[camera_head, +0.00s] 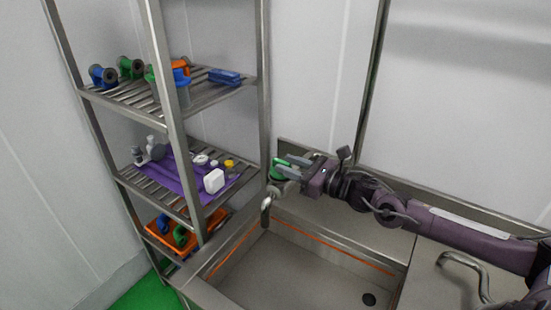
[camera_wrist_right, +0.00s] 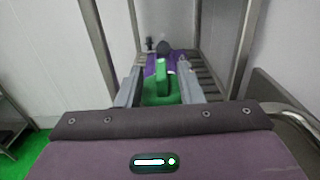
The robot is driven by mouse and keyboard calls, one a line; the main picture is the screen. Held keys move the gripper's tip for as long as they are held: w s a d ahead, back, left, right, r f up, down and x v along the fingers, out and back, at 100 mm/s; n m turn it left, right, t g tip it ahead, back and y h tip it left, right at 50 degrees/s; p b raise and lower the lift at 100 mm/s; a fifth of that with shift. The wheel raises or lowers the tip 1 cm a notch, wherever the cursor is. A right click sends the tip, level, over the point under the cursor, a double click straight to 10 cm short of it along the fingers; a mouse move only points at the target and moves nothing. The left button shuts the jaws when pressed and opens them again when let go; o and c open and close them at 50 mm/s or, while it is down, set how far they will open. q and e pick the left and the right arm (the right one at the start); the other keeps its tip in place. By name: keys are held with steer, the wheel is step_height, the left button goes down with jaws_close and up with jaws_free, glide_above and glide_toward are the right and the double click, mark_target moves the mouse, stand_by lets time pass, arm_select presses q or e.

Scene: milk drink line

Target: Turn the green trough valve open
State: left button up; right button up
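The green trough valve (camera_head: 281,173) sits above the far left corner of the steel trough, over a curved metal spout (camera_head: 266,203). Its upright green handle also shows in the right wrist view (camera_wrist_right: 161,77), above a wider green base. My right gripper (camera_head: 286,166) reaches in from the right at the valve. In the wrist view its two grey fingers (camera_wrist_right: 160,84) stand apart on either side of the handle, with gaps visible on both sides. The fingers partly hide the valve in the head view. My left gripper is not in view.
A steel shelf rack (camera_head: 175,115) stands left of the trough, holding valves and fittings, a purple mat (camera_head: 160,172) and an orange crate (camera_head: 157,237). The trough basin (camera_head: 300,270) is empty. A second curved metal pipe (camera_head: 468,266) is at lower right. A wall stands close behind.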

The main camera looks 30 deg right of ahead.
mark_target(273, 159)
steer(key=p+x, duration=0.1)
steer(key=x, duration=0.2)
steer(key=shift+w, duration=0.3)
steer(key=shift+w+a, duration=0.4)
steer(key=shift+w, duration=0.15)
steer(key=shift+f, duration=0.1)
jaws_close()
